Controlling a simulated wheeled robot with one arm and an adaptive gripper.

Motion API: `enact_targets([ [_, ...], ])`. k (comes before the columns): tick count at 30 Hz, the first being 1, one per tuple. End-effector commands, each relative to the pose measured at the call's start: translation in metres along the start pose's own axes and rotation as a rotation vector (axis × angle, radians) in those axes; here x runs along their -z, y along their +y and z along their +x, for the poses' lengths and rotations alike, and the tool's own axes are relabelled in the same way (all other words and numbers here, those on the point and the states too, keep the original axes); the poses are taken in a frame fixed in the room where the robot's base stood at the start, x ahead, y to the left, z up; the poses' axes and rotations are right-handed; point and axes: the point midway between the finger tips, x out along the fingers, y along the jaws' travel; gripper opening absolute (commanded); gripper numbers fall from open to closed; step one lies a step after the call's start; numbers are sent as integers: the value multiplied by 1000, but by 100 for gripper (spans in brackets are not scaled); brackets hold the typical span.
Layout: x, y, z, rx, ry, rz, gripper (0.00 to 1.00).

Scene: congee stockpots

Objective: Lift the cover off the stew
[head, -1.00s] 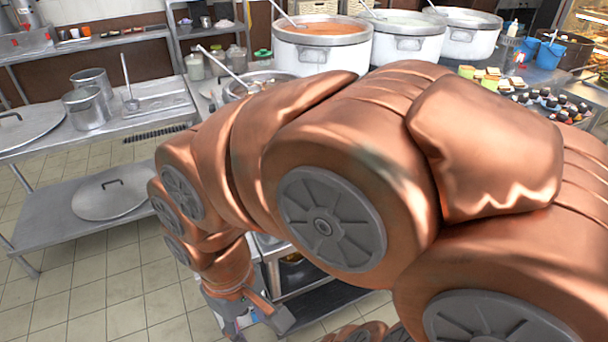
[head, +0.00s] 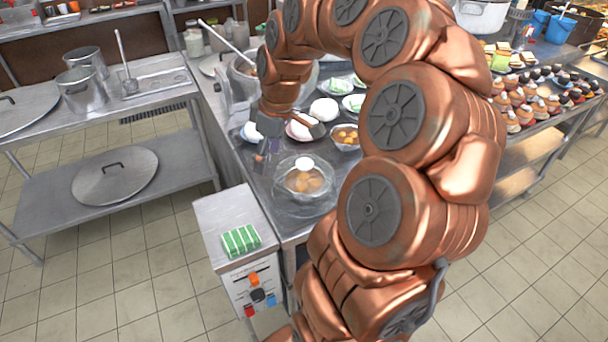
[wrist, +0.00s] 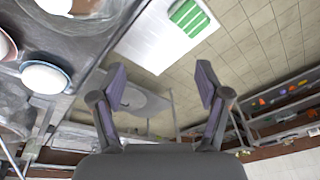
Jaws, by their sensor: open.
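The stew stands near the front corner of the steel counter, in a clear round pot under a see-through cover (head: 322,182) with a white knob (head: 305,163). Brown-orange pieces show through it. In the wrist view the cover (wrist: 90,10) is cut off at the top left, with its white knob (wrist: 55,6) at the edge. My gripper (head: 268,156) is just left of and behind the cover in the head view, apart from the knob. In the wrist view my gripper (wrist: 162,80) has its fingers spread with nothing between them.
White bowls (head: 325,110) and a bowl of orange food (head: 345,137) sit close behind the pot. A control box (head: 235,220) with a green-striped cloth (head: 241,240) stands at the front left. A large metal lid (head: 115,176) lies on the lower left shelf.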

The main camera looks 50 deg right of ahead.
Motion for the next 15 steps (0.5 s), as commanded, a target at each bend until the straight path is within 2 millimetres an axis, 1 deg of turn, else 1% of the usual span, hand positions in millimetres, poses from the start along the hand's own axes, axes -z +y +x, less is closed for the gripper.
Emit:
enact_targets([
  [1, -8, 27, 2, -6, 16, 5, 75],
  [3, -20, 60, 2, -25, 39, -2, 75],
  [6, -39, 94, 5, -44, 54, -7, 75],
  [9, -54, 118, 5, -62, 64, -8, 75],
  [12, -63, 129, 8, -69, 66, -10, 75],
  [15, -66, 133, 13, -72, 66, -12, 75],
])
